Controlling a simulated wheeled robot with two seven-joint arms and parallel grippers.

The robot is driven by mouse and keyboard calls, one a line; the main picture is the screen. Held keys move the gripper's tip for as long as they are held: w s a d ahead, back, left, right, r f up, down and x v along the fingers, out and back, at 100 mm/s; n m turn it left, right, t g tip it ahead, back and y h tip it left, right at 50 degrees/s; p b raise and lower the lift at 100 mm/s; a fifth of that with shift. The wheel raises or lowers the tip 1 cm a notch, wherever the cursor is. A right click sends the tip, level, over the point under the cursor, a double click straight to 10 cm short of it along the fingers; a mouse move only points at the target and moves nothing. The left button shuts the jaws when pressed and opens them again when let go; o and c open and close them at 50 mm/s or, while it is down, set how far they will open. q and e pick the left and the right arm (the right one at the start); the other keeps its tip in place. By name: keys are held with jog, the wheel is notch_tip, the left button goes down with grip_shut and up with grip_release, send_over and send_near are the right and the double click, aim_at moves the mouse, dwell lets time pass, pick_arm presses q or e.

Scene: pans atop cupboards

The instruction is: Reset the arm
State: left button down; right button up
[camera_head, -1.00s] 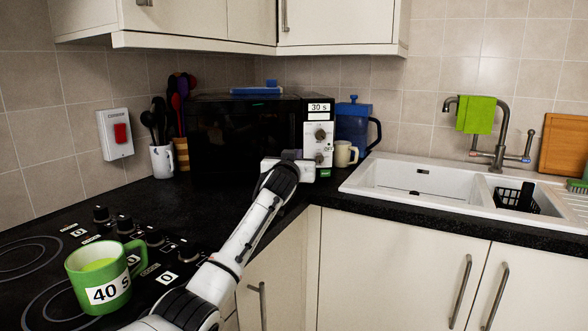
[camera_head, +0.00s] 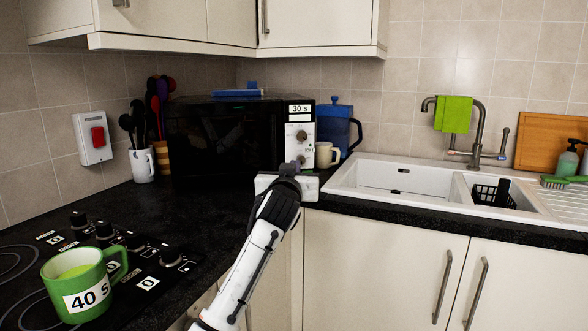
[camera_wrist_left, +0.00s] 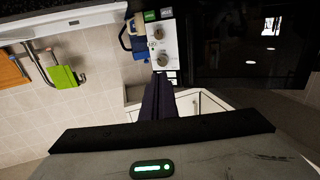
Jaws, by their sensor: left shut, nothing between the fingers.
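My left arm comes up from the bottom in the head view. Its gripper (camera_head: 288,170) is in front of the microwave's control panel, above the counter edge. The wrist hides most of the fingers in the head view. In the left wrist view the dark fingers (camera_wrist_left: 157,98) are together with nothing between them. The black microwave (camera_head: 222,137) stands in the corner with a white knob panel (camera_head: 300,143) at its right. The panel also shows in the left wrist view (camera_wrist_left: 161,42), which is upside down. My right gripper is not in view.
A green mug (camera_head: 84,284) labelled 40 s stands on the hob at the lower left. A white cup (camera_head: 324,155) and a blue jug (camera_head: 335,125) stand right of the microwave. The white sink (camera_head: 400,178) is at the right. Dark counter (camera_head: 190,212) before the microwave is clear.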

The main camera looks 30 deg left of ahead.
pick_arm(q)
jog(key=s+d+f+m+g+h+p, duration=0.15)
jog(key=s+d+f, duration=0.25)
jog(key=f, duration=0.6)
jog(key=s+d+f+m+g+h, duration=0.15)
jog(key=s+d+f, duration=0.25)
jog(key=f, duration=0.6)
jog(key=s+d+f+m+h, duration=0.2)
jog(key=s+d+f+h, duration=0.15)
jog(key=f, duration=0.55)
jog(key=s+d+f+g+h, duration=0.1)
jog(key=s+d+f, duration=0.3)
jog(key=s, duration=0.6)
jog(key=s+d+f+m+g+h+p, duration=0.1)
jog(key=s+d+f+g, duration=0.1)
jog(key=s+d+f, duration=0.2)
jog(key=s+d+f+m+g+h+p, duration=0.1)
jog(key=s+d+f, duration=0.3)
jog(key=s, duration=1.3)
notch_tip(320, 180, down, 4)
jog(key=shift+s+d+f+g, duration=0.2)
jog(key=shift+s+d+g, duration=0.1)
jog(key=shift+g, duration=0.1)
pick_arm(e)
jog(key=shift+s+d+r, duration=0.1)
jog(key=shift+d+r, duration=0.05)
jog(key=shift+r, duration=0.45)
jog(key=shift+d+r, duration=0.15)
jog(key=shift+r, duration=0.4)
